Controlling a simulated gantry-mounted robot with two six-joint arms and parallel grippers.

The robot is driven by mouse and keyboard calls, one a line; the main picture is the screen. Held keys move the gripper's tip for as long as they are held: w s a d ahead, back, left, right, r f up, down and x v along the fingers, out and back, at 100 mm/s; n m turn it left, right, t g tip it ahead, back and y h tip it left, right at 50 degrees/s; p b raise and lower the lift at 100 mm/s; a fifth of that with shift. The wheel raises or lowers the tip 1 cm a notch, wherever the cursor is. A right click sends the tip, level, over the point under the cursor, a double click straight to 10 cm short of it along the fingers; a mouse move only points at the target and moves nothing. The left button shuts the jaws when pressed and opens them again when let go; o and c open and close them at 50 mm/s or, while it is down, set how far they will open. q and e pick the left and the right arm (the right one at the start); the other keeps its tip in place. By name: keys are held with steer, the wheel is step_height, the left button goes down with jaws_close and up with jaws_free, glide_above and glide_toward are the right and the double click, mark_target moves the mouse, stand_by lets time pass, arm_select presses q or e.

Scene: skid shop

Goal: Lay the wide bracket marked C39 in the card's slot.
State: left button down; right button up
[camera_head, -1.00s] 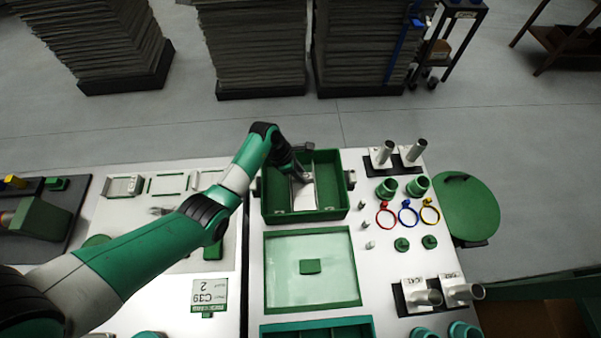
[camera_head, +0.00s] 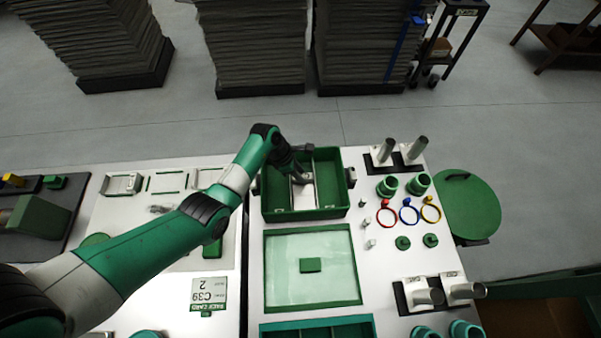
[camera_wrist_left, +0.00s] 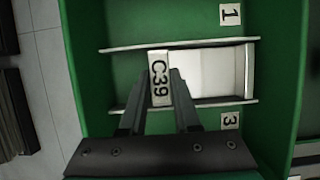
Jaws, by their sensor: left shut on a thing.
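My left gripper (camera_head: 299,178) reaches down into the green divided box (camera_head: 319,213). In the left wrist view the gripper (camera_wrist_left: 160,88) is shut on the white tab of the C39 bracket (camera_wrist_left: 205,72), and the mark C39 faces the camera. The bracket's pale, wide body lies between the two dividers, in the middle compartment between the labels 1 and 3. I cannot tell whether it rests on the floor of the compartment. The card (camera_head: 208,291) reads C39 and 2. My right gripper is not in view.
A green-framed pale tray (camera_head: 310,301) with a small green block stands in front of the box. To the right are colored rings (camera_head: 409,215), green cups (camera_head: 419,184) and metal tubes on blocks (camera_head: 415,150). A round green plate (camera_head: 470,210) is at the right edge.

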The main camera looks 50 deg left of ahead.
arm_select(q)
steer(key=shift+f, duration=0.2)
stand_by(0.5)
steer(key=shift+c, duration=0.7)
jaws_free()
step_height(320, 180, up, 11)
steer(key=p, duration=1.2)
